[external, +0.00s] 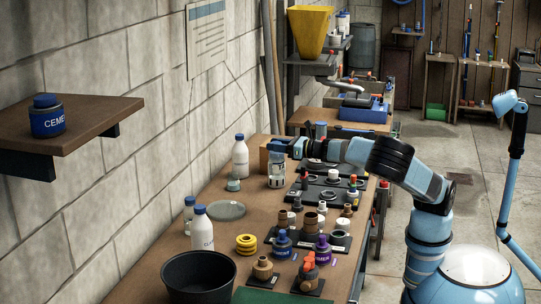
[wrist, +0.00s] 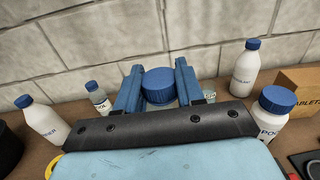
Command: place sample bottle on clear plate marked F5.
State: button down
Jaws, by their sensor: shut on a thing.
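My gripper (external: 277,150) is shut on the sample bottle (external: 277,170), a clear bottle with a pale label. In the wrist view its blue cap (wrist: 158,84) sits between the two blue fingers (wrist: 158,88), and its body is mostly hidden. In the external view the bottle is upright near the wall side of the bench; I cannot tell whether its base touches the bench. A round clear plate (external: 227,210) lies flat and empty on the bench, nearer the camera and to the left of the bottle. No F5 mark is readable. The plate is not visible in the wrist view.
A white bottle (external: 240,157) and small jar (external: 233,183) stand left of my gripper. Two more bottles (external: 202,230) stand close to the plate, with a black bowl (external: 199,278) in front. Yellow rings (external: 246,244) and fitting trays (external: 315,240) lie to the right.

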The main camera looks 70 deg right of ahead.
jog(key=w+a+f+n+y, duration=0.3)
jog(key=w+a+y, duration=0.2)
jog(key=w, duration=0.4)
jog(key=w+f, duration=0.6)
jog(key=f, duration=0.3)
jog(key=shift+a+f, duration=0.2)
jog(key=shift+a, duration=0.2)
jog(key=c, duration=0.7)
grip_release()
jog(key=v, duration=1.2)
jog(key=shift+r, duration=0.25)
